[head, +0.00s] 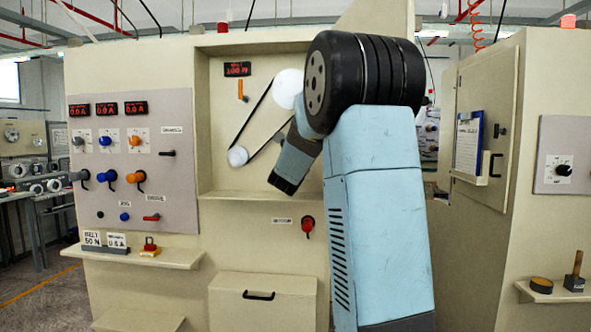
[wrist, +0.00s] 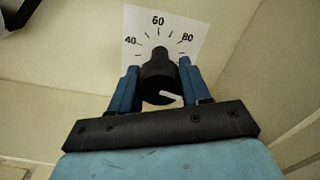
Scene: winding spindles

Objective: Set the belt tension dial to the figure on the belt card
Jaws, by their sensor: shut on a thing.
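The belt card (head: 91,238) stands on the left ledge and reads BELT 50 N. The tension dial is a black knob (wrist: 160,84) on a white scale plate (wrist: 188,30) marked 40, 60 and 80, seen in the wrist view. My gripper (wrist: 158,68) is shut on the knob, with one blue finger on each side. A white mark on the knob shows low on its right; I cannot tell which figure the knob is set at. A red display (head: 237,69) above the belt seems to read 100 N. In the head view my arm hides the dial and gripper.
A black belt (head: 250,117) runs around two white pulleys in the recess left of my arm. A second card (head: 116,240) stands beside the belt card. A cabinet door (head: 487,120) with a clipboard is at the right. Knobs and levers crowd the left panel (head: 177,200).

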